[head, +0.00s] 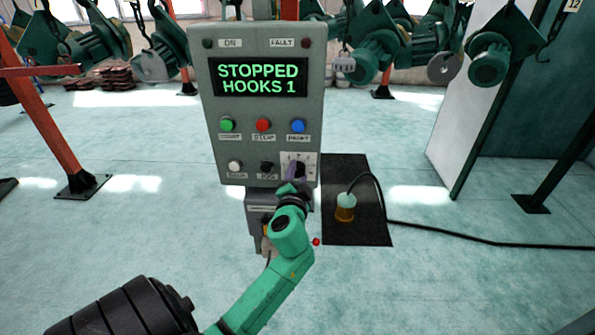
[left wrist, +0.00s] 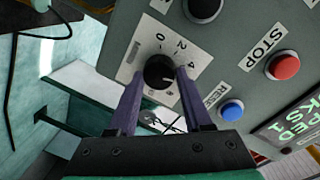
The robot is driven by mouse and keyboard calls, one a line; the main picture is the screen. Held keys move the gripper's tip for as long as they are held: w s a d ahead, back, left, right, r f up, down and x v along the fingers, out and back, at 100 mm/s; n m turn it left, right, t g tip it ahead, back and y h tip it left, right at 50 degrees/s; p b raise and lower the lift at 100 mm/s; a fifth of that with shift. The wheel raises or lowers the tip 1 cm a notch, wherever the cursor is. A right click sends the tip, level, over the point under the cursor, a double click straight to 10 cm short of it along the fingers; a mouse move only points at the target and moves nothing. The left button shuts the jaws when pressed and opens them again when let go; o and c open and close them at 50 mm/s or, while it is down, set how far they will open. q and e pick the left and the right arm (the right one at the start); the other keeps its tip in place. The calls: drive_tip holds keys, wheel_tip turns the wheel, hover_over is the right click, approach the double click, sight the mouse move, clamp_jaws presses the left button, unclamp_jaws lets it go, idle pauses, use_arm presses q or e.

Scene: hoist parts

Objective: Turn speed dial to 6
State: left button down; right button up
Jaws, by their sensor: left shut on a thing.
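The speed dial (left wrist: 158,72) is a round black knob on a white plate (left wrist: 143,58) with the numbers 0, 2 and 4 visible in the left wrist view. Any higher numbers are hidden or unreadable, and I cannot tell for sure where its pointer stands. The plate is at the lower right corner of the grey control panel (head: 212,120). My left gripper (head: 296,172) reaches it from below. Its purple fingers (left wrist: 160,78) are shut on the dial, one on each side. The panel's screen (head: 262,77) reads STOPPED, HOOKS 1. My right gripper is not in view.
Green (head: 227,124), red (head: 263,125) and blue (head: 298,126) buttons sit above a white button (head: 235,166) and a black knob (head: 267,167). A black mat (head: 350,228) with a corded lamp-like object (head: 345,207) lies right of the panel. Hoist parts hang behind.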

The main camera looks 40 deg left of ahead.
use_arm(q)
drive_tip(key=shift+m+p, duration=0.6)
drive_tip(key=shift+m, duration=1.2)
drive_tip(key=shift+f, duration=0.1)
drive_tip(key=shift+c, duration=1.6)
unclamp_jaws()
drive_tip(key=b+v, duration=0.5)
drive_tip(key=v, duration=0.9)
drive_tip(key=shift+d, duration=0.35)
